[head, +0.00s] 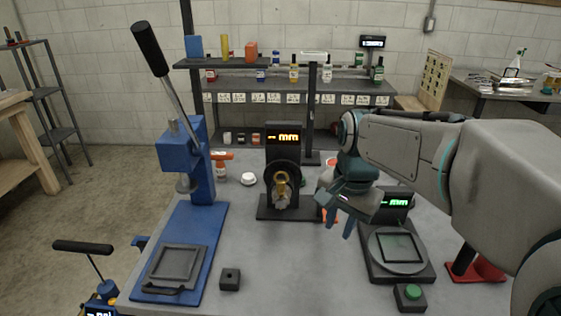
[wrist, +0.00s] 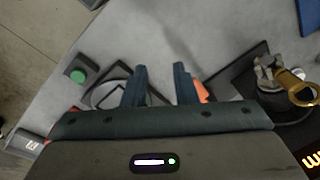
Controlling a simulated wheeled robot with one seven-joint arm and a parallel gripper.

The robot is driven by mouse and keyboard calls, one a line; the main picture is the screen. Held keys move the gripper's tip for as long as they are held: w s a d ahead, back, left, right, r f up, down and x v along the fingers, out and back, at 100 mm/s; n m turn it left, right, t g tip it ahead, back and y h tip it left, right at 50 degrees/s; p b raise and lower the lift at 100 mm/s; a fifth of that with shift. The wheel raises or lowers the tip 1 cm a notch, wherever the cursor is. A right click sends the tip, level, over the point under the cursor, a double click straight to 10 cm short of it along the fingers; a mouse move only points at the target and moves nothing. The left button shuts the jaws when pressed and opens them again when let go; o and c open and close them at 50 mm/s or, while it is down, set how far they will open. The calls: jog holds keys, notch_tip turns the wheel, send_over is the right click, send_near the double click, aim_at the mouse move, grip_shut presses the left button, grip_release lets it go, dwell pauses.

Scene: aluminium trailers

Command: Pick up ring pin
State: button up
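A brass ring-shaped part (head: 281,182) sits at the front of the dark gauge stand (head: 283,150) in the middle of the table, with a grey piece just below it. I cannot tell for certain that it is the ring pin. In the wrist view the brass ring (wrist: 300,88) is at the right edge, beside a grey metal piece (wrist: 267,73). My gripper (head: 338,213) is to the right of the stand, above the table, with fingers pointing down. In the wrist view its fingers (wrist: 160,72) are apart with nothing between them.
A blue lever press (head: 185,160) stands left. A scale (head: 398,250) with a dark square frame and a green button box (head: 410,297) are at right. A small dark block (head: 230,279) lies near the front. An orange object (wrist: 202,91) is partly hidden beside my gripper. The front middle is clear.

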jog(key=w+a+r+m+g+p, duration=0.1)
jog(key=w+a+r+m+p, duration=0.7)
jog(key=w+a+r+m, duration=0.45)
jog(key=n, duration=0.2)
send_over(281, 180)
jog(key=shift+m+h, duration=0.25)
jog(key=shift+h, duration=0.15)
notch_tip(281, 180, down, 8)
jog(key=shift+s+d+r, duration=0.15)
jog(key=shift+r, duration=0.05)
jog(key=shift+f+p, duration=0.75)
jog(key=shift+f, duration=1.85)
grip_shut()
